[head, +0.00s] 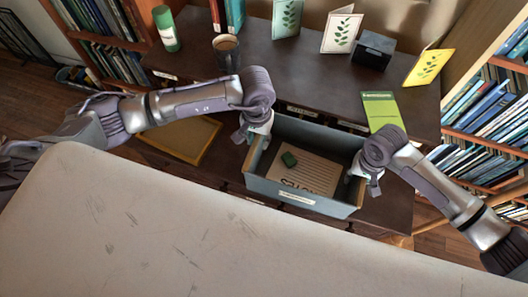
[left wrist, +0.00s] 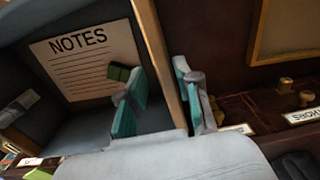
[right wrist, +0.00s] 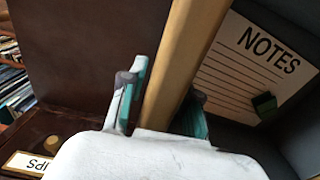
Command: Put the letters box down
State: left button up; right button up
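The box (head: 311,200) is an open grey bin with a tan rim and a pale front label too small to read. Inside lie a sheet headed NOTES (head: 316,172) and a small green block (head: 289,159). My left gripper (head: 257,128) has its fingers on both sides of the box's left wall, as the left wrist view (left wrist: 160,85) shows. My right gripper (head: 366,168) straddles the right wall, also seen in the right wrist view (right wrist: 165,95). Both appear shut on the walls. I cannot tell whether the box's underside touches the dark wood below.
A dark wooden desk (head: 300,70) carries cards, a cup (head: 226,52), a green can (head: 166,28), a small dark box (head: 373,50) and a green booklet (head: 382,110). A tan tray (head: 186,138) lies left of the bin. Bookshelves stand at both sides. A pale surface (head: 190,235) fills the foreground.

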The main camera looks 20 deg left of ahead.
pick_arm(q)
notch_tip(320, 180, up, 6)
jog(key=shift+f, duration=0.1)
pick_arm(e)
notch_tip(320, 180, up, 12)
dwell(0.5)
dwell(0.4)
